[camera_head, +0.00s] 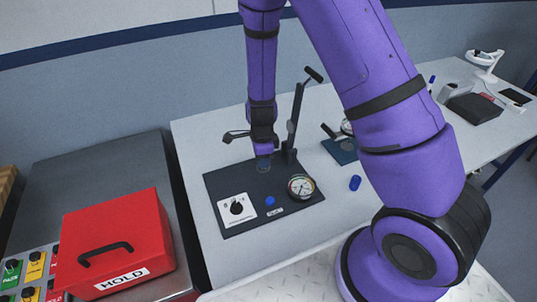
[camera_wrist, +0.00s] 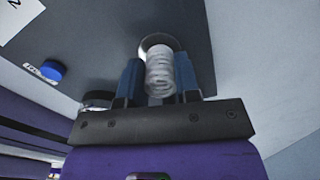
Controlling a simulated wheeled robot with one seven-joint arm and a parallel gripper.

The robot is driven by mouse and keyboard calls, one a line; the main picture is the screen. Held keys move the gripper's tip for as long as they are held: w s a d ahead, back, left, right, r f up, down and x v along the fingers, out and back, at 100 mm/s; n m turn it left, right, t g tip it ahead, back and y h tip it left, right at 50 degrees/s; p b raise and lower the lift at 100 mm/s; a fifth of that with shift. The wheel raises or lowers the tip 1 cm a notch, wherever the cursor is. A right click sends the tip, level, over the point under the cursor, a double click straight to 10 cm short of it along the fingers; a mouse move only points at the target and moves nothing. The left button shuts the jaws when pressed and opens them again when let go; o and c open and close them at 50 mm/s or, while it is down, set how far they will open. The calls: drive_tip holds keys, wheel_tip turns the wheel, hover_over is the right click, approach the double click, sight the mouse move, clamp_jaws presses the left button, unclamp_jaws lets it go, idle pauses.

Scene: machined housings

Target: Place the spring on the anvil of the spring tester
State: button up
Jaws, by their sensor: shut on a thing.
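My gripper (camera_head: 263,158) points down over the dark base plate of the spring tester (camera_head: 222,181), beside its upright lever column (camera_head: 291,130). In the wrist view the two blue fingers of my gripper (camera_wrist: 160,82) are shut on the pale coiled spring (camera_wrist: 160,70), one on each side. The spring's far end overlaps a round, light-rimmed disc, seemingly the anvil (camera_wrist: 158,39), on the dark plate. I cannot tell whether the spring touches it. In the head view the spring is too small and covered to make out clearly.
The tester plate carries a dial gauge (camera_head: 301,187), a knob panel (camera_head: 237,209) and a blue button (camera_head: 270,201). A small blue cylinder (camera_head: 355,183) lies right of it. A red HOLD box (camera_head: 118,235) stands at the left. The bench (camera_head: 215,133) behind the plate is clear.

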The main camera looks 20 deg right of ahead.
drive_tip(key=o, duration=0.9)
drive_tip(key=shift+f, duration=0.1)
wheel_tip(320, 180, up, 22)
drive_tip(key=s+d+f+n+y, duration=0.1)
drive_tip(key=s+n, duration=0.2)
drive_tip(key=n, duration=0.1)
drive_tip(key=s+d+r+n+t, duration=0.1)
drive_tip(key=s+d+r+n, duration=0.1)
drive_tip(key=s+r+n, duration=0.3)
drive_tip(key=s+d+r+n+t, duration=0.2)
drive_tip(key=s+r+n, duration=0.4)
drive_tip(key=s+r, duration=0.2)
drive_tip(key=s+d+r+n+t+h, duration=0.1)
drive_tip(key=s+d+r+n+t, duration=0.1)
drive_tip(key=s+r+n, duration=0.3)
drive_tip(key=shift+s+r+n, duration=0.15)
drive_tip(key=shift+s+r, duration=0.45)
drive_tip(key=shift+s, duration=0.2)
drive_tip(key=shift+s+r+n, duration=0.15)
drive_tip(key=shift+s+r, duration=0.4)
drive_tip(key=shift+s, duration=0.25)
